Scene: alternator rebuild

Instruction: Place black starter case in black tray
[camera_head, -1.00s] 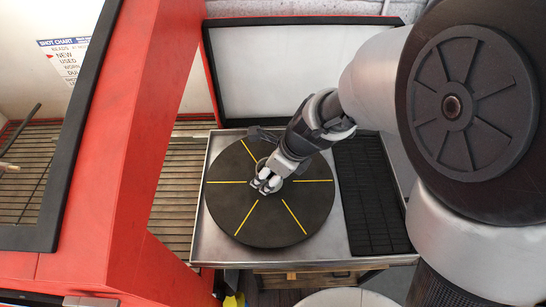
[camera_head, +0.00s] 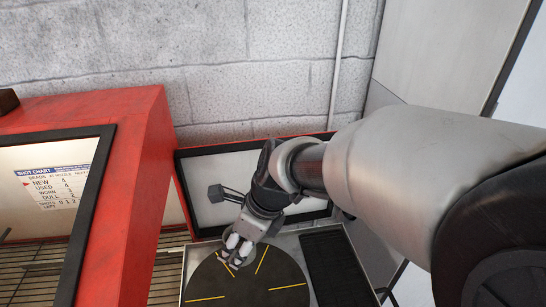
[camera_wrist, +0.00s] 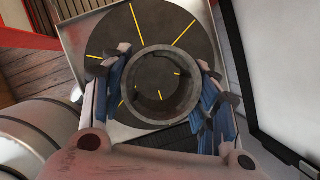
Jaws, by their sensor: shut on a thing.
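The black starter case, a dark grey hollow cylinder (camera_wrist: 162,113), shows in the wrist view with its open end toward the camera. My gripper (camera_wrist: 163,70) is shut on it, with one finger on each side of its wall. In the head view my gripper (camera_head: 232,255) is over the back part of the turntable, and the case is mostly hidden there. The black tray (camera_head: 335,268) is a ribbed dark rectangle to the right of the turntable. Part of it also shows below the case in the wrist view (camera_wrist: 180,138).
The round dark turntable (camera_head: 240,290) with yellow lines lies beneath my gripper. A black-framed white panel (camera_head: 205,212) stands behind it. A red cabinet (camera_head: 128,215) with a shot chart (camera_head: 52,187) is at left. A block wall (camera_head: 235,70) closes the back.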

